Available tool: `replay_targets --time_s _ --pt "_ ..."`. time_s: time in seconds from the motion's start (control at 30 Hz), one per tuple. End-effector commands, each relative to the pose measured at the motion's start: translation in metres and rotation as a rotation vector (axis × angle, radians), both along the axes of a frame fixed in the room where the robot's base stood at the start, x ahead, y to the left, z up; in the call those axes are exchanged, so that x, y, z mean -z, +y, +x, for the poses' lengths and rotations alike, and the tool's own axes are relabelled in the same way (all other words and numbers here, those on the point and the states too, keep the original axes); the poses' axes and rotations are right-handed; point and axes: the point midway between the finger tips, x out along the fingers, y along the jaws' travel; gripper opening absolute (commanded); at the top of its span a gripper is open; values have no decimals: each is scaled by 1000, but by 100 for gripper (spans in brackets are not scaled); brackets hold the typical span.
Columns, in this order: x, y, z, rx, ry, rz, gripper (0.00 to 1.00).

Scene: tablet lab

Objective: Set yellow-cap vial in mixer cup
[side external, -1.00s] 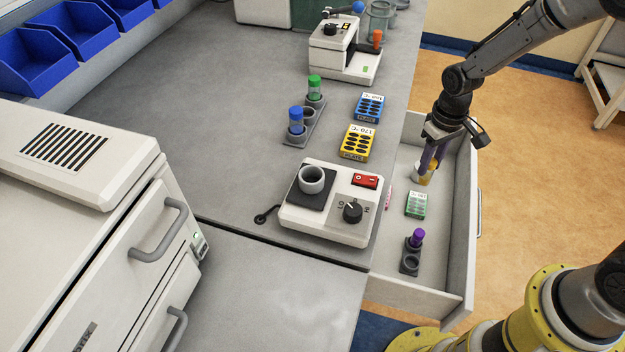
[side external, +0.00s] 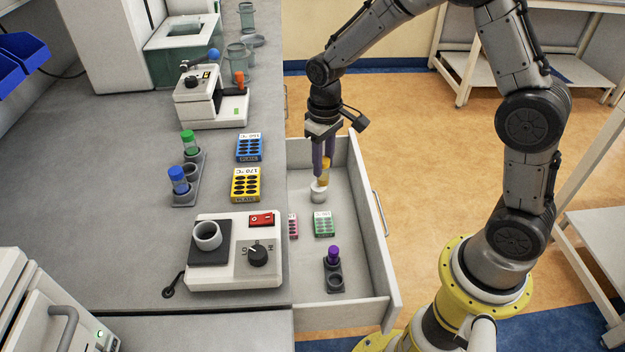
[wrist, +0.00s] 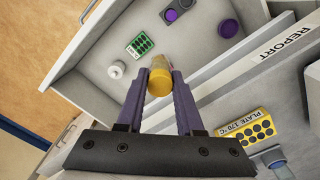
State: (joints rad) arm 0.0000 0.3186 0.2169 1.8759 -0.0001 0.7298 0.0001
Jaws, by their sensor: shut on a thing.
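The yellow-cap vial (side external: 325,172) is between the fingers of my gripper (side external: 323,160), over the open drawer. My gripper is shut on it. In the wrist view the yellow cap (wrist: 159,82) shows between the purple fingertips (wrist: 160,70); the fingers hide part of the vial. The mixer cup (side external: 207,235) is a pale, open round cup on the dark pad of the white mixer (side external: 235,275), on the bench left of the drawer. It looks empty, and my gripper is well to its right and farther back.
A small white bottle (side external: 319,194) stands in the drawer (side external: 350,280), just below the vial. A green rack (side external: 323,223) and a holder with a purple-cap vial (side external: 333,255) are nearer. The yellow plate block (side external: 245,185) and a rack with blue- and green-cap vials (side external: 186,178) stand on the bench.

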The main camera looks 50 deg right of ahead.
Motion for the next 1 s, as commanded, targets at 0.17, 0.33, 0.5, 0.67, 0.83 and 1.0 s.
replay_targets --time_s 0.17,0.33,0.5,0.67,0.83,1.0 --pt "-82 0 2 0 -14 0 0" --pt "-148 0 2 0 -11 0 0" --pt "-192 0 1 0 -6 0 0" --pt "-223 0 1 0 -4 0 0" --pt "-229 26 10 -53 1 0 0" --pt "-230 67 21 -128 2 0 0"
